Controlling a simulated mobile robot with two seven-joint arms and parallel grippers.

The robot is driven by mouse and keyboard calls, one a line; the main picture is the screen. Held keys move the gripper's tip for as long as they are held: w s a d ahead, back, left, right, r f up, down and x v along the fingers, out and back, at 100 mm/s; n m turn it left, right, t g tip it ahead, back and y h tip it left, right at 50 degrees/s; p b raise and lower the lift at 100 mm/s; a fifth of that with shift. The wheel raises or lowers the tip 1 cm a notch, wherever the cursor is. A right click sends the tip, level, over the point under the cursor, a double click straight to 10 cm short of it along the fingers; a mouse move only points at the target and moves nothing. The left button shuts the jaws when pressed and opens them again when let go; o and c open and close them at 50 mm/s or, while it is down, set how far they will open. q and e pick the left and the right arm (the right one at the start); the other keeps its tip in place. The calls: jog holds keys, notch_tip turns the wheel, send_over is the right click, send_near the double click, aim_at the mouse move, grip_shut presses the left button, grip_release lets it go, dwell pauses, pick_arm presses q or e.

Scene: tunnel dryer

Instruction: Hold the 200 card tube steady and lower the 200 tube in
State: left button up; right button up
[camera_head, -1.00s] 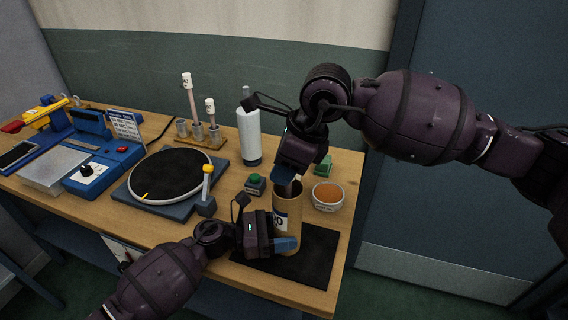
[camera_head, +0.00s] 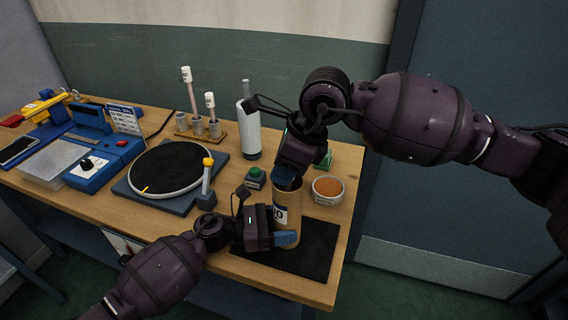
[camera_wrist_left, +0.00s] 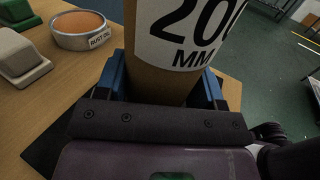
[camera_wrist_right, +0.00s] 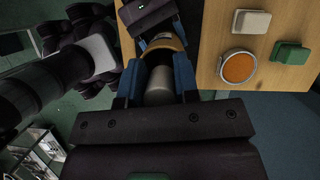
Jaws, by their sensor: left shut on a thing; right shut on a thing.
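The 200 card tube (camera_head: 288,215) is a tan cardboard cylinder with a white "200 MM" label, standing upright on a black mat (camera_head: 310,255). My left gripper (camera_head: 287,239) is shut around its lower part; the left wrist view shows the tube (camera_wrist_left: 160,85) between the blue fingers. My right gripper (camera_head: 287,180) is above the tube's mouth, pointing down. In the right wrist view it is shut on a grey tube (camera_wrist_right: 160,86), whose far end is at the card tube's open rim (camera_wrist_right: 165,42). How deep it sits inside is hidden.
A bowl of orange-brown powder (camera_head: 327,190) stands right of the card tube. A green button box (camera_head: 255,178), a white bottle (camera_head: 248,135), a rack with upright tubes (camera_head: 205,130) and a round black turntable (camera_head: 171,172) stand left and behind. The table's right edge is close.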

jog(key=shift+f, duration=0.55)
jog(key=o, duration=0.8)
jog(key=shift+o, duration=0.3)
jog(key=shift+o, duration=0.3)
jog(key=shift+r, duration=3.5)
pick_arm(q)
jog(key=o, duration=1)
jog(key=shift+a, duration=0.15)
